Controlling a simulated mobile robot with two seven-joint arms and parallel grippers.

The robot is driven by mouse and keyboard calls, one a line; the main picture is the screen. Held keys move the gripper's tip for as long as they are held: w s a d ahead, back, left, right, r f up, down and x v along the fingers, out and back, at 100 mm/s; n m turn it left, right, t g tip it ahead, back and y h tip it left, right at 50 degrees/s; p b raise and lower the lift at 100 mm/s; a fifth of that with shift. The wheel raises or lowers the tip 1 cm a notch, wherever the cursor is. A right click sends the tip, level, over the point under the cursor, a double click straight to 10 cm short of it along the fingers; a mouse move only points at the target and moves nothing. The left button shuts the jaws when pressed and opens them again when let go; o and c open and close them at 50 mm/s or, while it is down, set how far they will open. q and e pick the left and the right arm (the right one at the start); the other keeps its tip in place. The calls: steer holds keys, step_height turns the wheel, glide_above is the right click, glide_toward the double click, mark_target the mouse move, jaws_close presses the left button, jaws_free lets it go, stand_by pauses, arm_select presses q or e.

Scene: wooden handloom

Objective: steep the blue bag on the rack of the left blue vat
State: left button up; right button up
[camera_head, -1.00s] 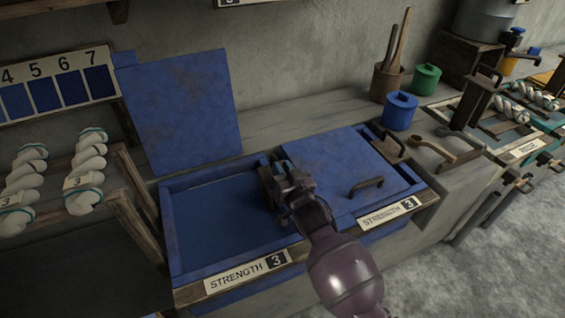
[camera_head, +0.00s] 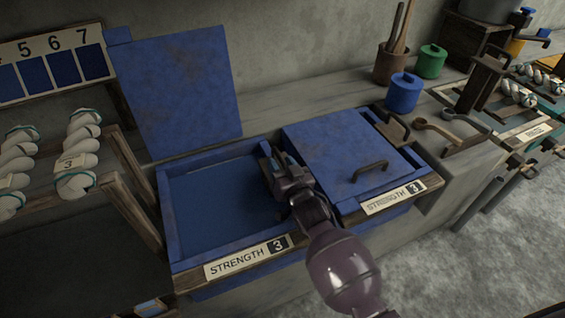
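The left blue vat (camera_head: 164,220) stands open, with its blue lid (camera_head: 178,92) raised at the back. Dark blue liquid (camera_head: 222,208) fills it, and a "STRENGTH 3" label (camera_head: 248,257) is on its front. My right gripper (camera_head: 272,166) is at the vat's right side, by the wall shared with the neighbouring vat. Its fingers point away from me and blend into the dark blue, so their opening is unclear. I cannot make out a blue bag or a rack; the gripper and wrist hide part of that side. My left gripper is out of view.
The right blue vat's lid (camera_head: 345,145) is shut, with a dark handle (camera_head: 369,171). Blue (camera_head: 404,93) and green (camera_head: 431,62) lidded pots stand on the ledge behind. Twisted white hanks (camera_head: 78,155) lie on a wooden rack at the left.

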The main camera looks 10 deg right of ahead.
steer(key=shift+d+r, duration=0.15)
steer(key=shift+w+r, duration=0.1)
steer(key=shift+r, duration=0.4)
step_height(320, 180, up, 6)
steer(key=shift+r+p, duration=0.1)
steer(key=shift+p, duration=0.95)
step_height(320, 180, up, 13)
steer(key=p, duration=0.3)
stand_by(3.7)
